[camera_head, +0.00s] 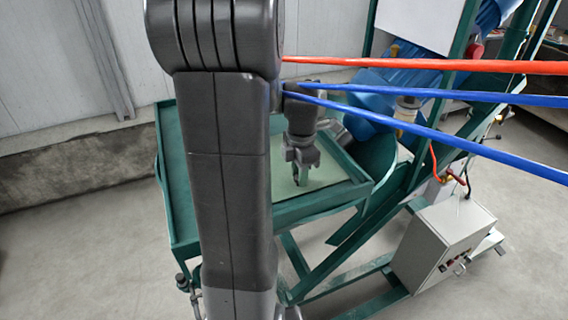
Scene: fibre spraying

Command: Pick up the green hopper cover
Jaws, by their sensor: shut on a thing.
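The green hopper cover (326,173) shows as a pale green flat panel inside a dark green raised frame (182,215), right of my dark arm. My gripper (300,178) points down at the panel and is shut on the cover at a small part that is hard to make out between the fingers. My arm hides the middle and left of the panel. I cannot tell whether the cover is raised or resting in the frame.
A blue machine body (375,95) and slanted green beams stand behind and to the right. A grey control box (442,245) stands at lower right. Red (430,65) and blue hoses (400,120) cross the upper right. Concrete floor (90,265) is open at left.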

